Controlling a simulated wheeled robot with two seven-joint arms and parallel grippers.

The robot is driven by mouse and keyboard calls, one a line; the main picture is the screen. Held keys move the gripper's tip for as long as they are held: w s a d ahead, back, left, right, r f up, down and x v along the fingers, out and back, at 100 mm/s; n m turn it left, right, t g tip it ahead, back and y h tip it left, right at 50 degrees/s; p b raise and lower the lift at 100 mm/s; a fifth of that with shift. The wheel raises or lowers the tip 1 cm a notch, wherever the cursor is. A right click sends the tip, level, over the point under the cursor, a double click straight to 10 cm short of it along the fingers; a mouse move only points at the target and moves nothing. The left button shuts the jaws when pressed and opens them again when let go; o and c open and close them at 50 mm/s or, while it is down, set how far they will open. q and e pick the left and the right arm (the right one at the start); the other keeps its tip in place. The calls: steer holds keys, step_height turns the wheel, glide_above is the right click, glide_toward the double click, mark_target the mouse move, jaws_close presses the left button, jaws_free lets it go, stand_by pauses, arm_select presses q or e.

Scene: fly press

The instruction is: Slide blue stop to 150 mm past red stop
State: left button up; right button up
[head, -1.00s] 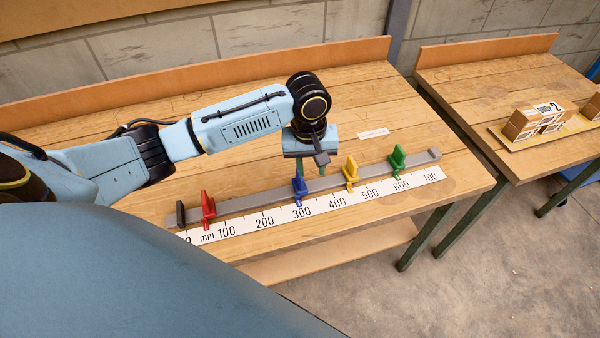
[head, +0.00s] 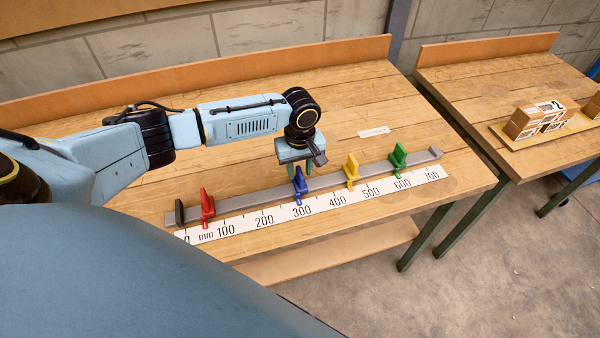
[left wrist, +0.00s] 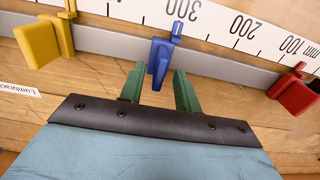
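The blue stop (head: 299,183) sits on the grey rail (head: 330,183), its pointer near the 300 mark. The red stop (head: 207,204) sits near the rail's left end, its pointer between 0 and 100. My left gripper (head: 294,172) is just behind the blue stop, pointing down. In the left wrist view, its two green fingers (left wrist: 158,80) are apart, and the blue stop (left wrist: 160,62) lies ahead of the gap between their tips. I cannot tell whether they touch it. The red stop (left wrist: 294,93) is at the right there. My right gripper is not in view.
The yellow stop (head: 352,172) and green stop (head: 398,158) stand further right on the rail. The white millimetre scale (head: 330,204) runs along its front. A small label (head: 374,132) lies behind it. The bench behind the rail is mostly clear. Boxes (head: 535,122) stand on another bench.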

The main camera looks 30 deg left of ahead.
arm_select(q)
steer(key=shift+f, duration=0.85)
steer(key=shift+c, duration=0.4)
jaws_close()
